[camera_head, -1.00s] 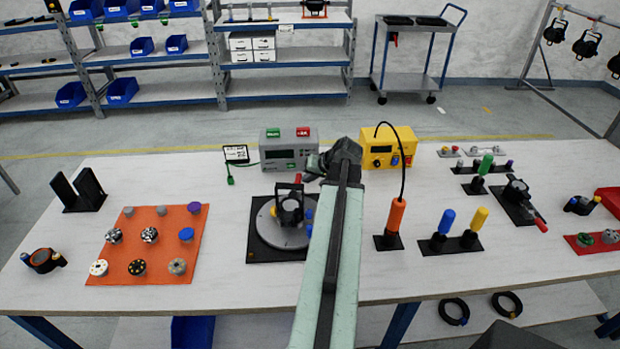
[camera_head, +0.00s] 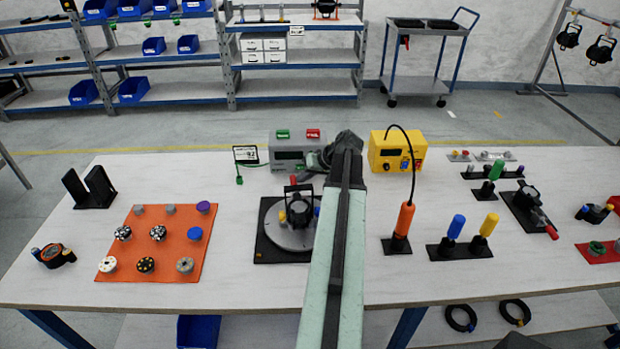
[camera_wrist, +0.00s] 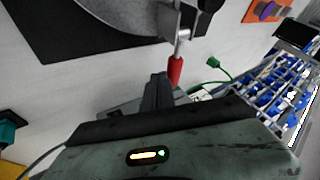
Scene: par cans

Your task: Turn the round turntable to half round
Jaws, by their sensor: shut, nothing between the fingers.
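The round turntable is a grey disc (camera_head: 283,238) on a black square base (camera_head: 264,254), mid-table. A black lamp can in a yoke (camera_head: 299,210) stands on it. A red handle (camera_head: 293,180) shows at the disc's far side. In the wrist view the disc (camera_wrist: 125,12) is at the top, with the red handle (camera_wrist: 175,70) pointing down from a metal bracket. My gripper (camera_head: 316,161) is beyond the disc, right of the handle. In the wrist view its shut, empty fingers (camera_wrist: 158,88) are close beside the handle's end; I cannot tell if they touch.
A grey box with green and red buttons (camera_head: 287,152) stands just behind my gripper. A yellow box (camera_head: 397,150) is to its right, an orange tool (camera_head: 404,220) nearer. An orange mat (camera_head: 135,240) with several knobs lies left. Bare table separates the mat and turntable.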

